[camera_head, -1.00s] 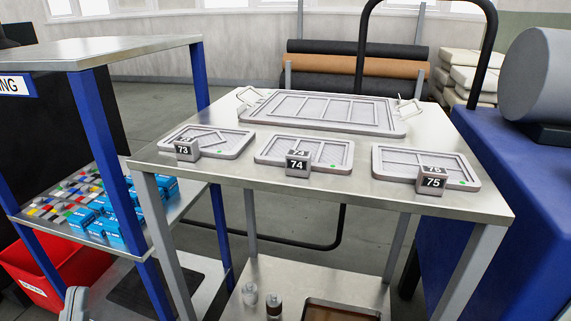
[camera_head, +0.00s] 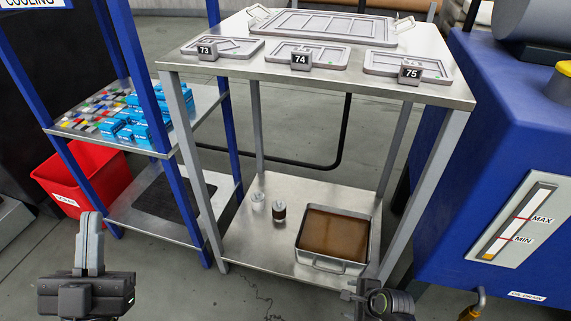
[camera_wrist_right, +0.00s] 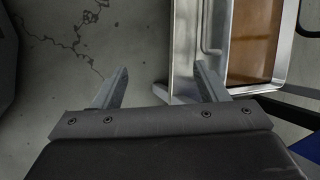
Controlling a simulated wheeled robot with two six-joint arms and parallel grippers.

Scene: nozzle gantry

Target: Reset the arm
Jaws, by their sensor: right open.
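My left gripper (camera_head: 90,222) is at the bottom left of the head view, over the floor. Its fingers point away from me and sit together at the middle of the hand, with nothing between them. My right gripper (camera_wrist_right: 160,82) is open and empty in the wrist view, its fingers wide apart. Its right finger overlaps the picture of the metal tray edge; I cannot tell whether they touch. In the head view only part of the right hand shows at the bottom, beside the cart's lower shelf.
The steel cart (camera_head: 250,262) carries a pan of brown liquid (camera_head: 335,265) and two small bottles below. Numbered trays (camera_head: 305,57) lie on top. A blue machine (camera_head: 450,190) stands right. A rack (camera_head: 205,180) and red bin (camera_head: 110,165) stand left. Floor is open in front.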

